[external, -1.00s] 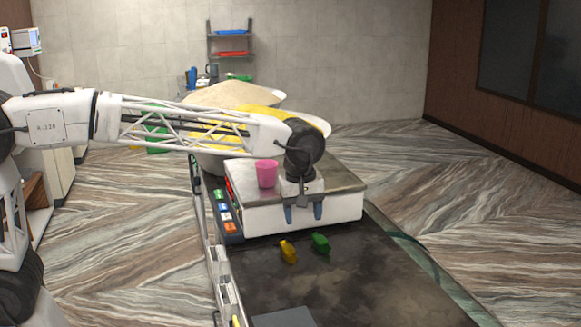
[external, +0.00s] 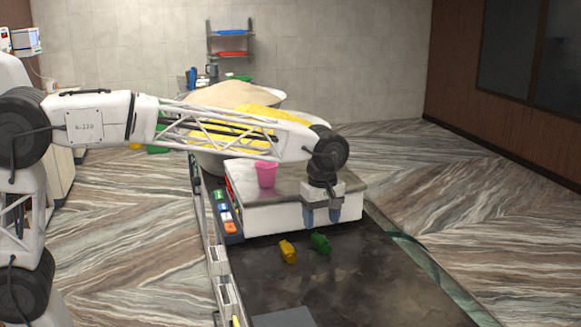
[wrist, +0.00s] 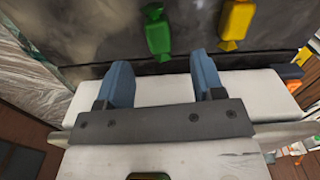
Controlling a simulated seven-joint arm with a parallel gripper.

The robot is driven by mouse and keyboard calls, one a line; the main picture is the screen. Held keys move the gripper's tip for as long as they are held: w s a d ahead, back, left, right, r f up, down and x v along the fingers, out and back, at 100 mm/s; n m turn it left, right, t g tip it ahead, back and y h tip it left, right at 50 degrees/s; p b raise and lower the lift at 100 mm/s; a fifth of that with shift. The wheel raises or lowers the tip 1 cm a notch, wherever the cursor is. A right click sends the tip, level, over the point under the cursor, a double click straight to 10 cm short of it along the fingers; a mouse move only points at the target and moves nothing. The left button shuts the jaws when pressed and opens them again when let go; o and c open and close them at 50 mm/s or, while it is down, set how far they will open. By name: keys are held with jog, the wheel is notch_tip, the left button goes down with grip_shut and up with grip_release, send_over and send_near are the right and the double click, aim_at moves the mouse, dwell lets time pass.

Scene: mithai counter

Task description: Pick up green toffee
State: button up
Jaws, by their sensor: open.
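The green toffee (external: 320,243) lies on the dark counter just in front of the white scale. It also shows in the wrist view (wrist: 157,33), at the top, beyond the fingertips and between their lines. The yellow toffee (external: 288,250) lies to its left in the external view and also shows in the wrist view (wrist: 235,24). My gripper (external: 321,223) points down near the scale's front edge, above and slightly behind the green toffee. Its two blue fingers are apart in the wrist view (wrist: 162,75), with nothing between them.
Large bowls of yellow (external: 255,115) and pale food stand further back.

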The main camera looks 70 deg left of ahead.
aim_at(321, 238)
jog(key=shift+f, duration=0.55)
jog(key=shift+f, duration=2.6)
jog(key=c, duration=1)
jog(key=shift+r, duration=0.1)
jog(key=shift+r, duration=4.95)
jog(key=shift+w, duration=0.1)
